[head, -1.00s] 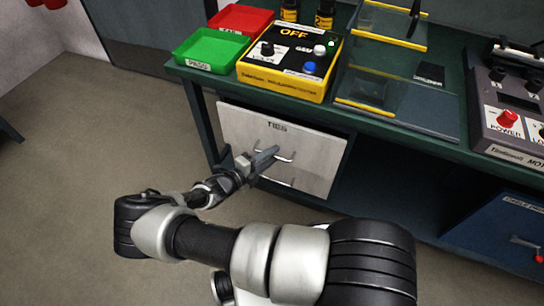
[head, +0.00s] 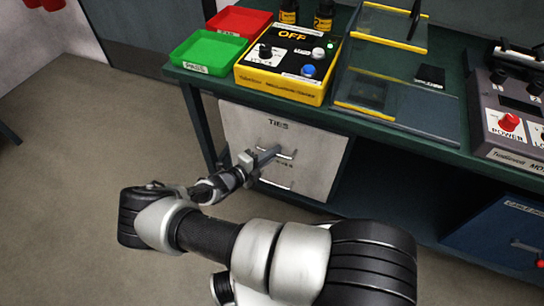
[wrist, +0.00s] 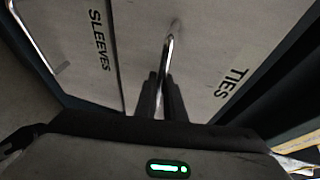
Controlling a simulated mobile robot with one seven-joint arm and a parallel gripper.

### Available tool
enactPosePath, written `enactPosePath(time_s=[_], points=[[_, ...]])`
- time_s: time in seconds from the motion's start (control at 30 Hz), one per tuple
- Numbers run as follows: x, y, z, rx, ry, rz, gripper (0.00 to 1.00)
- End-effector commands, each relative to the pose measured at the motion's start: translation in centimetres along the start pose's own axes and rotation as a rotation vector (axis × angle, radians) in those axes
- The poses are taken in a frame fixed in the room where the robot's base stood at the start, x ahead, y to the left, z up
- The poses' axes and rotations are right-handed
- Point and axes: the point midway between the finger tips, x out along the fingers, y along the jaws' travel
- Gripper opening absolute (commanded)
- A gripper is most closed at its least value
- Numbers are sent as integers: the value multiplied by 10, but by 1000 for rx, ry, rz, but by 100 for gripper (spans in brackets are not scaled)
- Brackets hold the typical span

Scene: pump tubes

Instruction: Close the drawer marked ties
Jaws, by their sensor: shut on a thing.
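The drawer marked TIES (head: 310,145) is the upper drawer of a pale grey unit under the bench in the head view. Its front looks flush, or nearly flush, with the drawer below. A small remaining gap cannot be told. In the wrist view its front (wrist: 205,60) carries the TIES label on the right, and its metal bar handle (wrist: 168,48) runs down to my fingertips. My gripper (head: 270,155) is shut on this handle, and it also shows in the wrist view (wrist: 160,85). The fingers hide part of the handle.
The SLEEVES drawer (wrist: 85,70) lies directly below, with its own handle (wrist: 30,35). The green bench (head: 400,128) above holds a yellow tester (head: 280,88), green tray (head: 205,50) and red tray (head: 240,20). Open floor (head: 80,200) lies left.

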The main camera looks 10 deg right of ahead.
Motion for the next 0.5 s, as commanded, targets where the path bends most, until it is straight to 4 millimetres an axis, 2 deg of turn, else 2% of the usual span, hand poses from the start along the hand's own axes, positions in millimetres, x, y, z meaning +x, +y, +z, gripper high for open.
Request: enactPosePath(time_s=[0.1, 0.33, 0.37, 0.4, 0.47, 0.5], points=[[7, -1, 3, 2, 0, 0, 0], [8, -3, 4, 1, -3, -2, 0], [8, -3, 4, 1, -3, -2, 13], [8, -3, 4, 1, -2, -2, 19], [8, -3, 4, 1, -2, -2, 28], [8, -3, 4, 1, -1, -3, 28]])
